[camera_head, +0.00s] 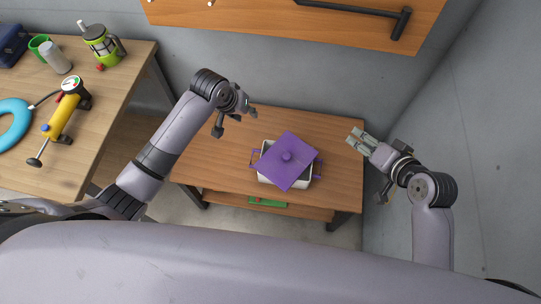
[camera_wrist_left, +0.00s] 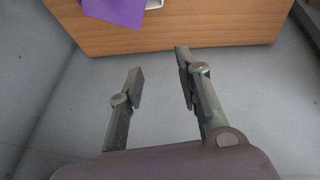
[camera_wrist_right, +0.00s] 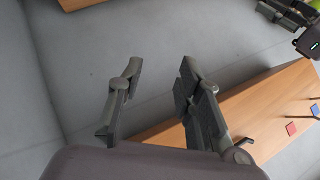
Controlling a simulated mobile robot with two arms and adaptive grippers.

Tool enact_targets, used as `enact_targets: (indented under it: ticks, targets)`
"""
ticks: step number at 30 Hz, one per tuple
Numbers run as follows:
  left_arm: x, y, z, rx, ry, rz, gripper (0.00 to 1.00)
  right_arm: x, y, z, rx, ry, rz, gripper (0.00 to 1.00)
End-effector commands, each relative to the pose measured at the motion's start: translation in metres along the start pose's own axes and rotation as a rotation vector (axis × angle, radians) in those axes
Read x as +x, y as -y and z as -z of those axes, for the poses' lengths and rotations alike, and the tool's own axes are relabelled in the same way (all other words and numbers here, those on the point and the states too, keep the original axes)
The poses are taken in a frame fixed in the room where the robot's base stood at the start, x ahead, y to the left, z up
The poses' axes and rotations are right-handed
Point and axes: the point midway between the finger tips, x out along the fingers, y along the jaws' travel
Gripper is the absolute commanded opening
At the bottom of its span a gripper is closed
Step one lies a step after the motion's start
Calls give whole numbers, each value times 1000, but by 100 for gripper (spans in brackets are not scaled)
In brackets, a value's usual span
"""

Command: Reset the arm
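My left gripper (camera_head: 235,122) hangs above the back left part of the low wooden table, left of a purple square lid with a knob (camera_head: 286,157). Its two fingers are spread with nothing between them, as the left wrist view also shows (camera_wrist_left: 158,62). My right gripper (camera_head: 366,170) is past the table's right edge, near the grey wall. Its fingers are apart and empty in the right wrist view (camera_wrist_right: 160,62). The lid lies rotated over a white container (camera_head: 267,179) with purple handles and hides most of its inside.
The low table (camera_head: 330,130) has bare top around the container; a green item (camera_head: 267,202) lies on its lower shelf. A workbench (camera_head: 120,75) at left holds a yellow pump (camera_head: 62,118), a blue ring (camera_head: 12,122) and a green jug (camera_head: 100,42). A wooden wall board (camera_head: 250,12) is behind.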

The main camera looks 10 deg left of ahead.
Motion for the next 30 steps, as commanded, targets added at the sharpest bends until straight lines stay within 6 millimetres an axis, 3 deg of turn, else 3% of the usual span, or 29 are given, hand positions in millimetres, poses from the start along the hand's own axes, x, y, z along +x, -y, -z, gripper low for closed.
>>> enact_targets:
  ticks: [17,20,23,25,30]
  targets:
    - [0,0,0,0,0,0,32,-2,0,0,0,0,-1,33]
    - [9,4,-6,-5,6,4,32,5,-9,-6,2,9,-17,33]
    - [33,16,-24,-15,19,16,32,24,-35,-26,8,37,-65,33]
    - [60,32,-46,-22,32,32,32,43,-65,-52,4,68,-120,33]
    - [127,76,-131,-13,71,87,32,80,-146,-142,-42,179,-269,33]
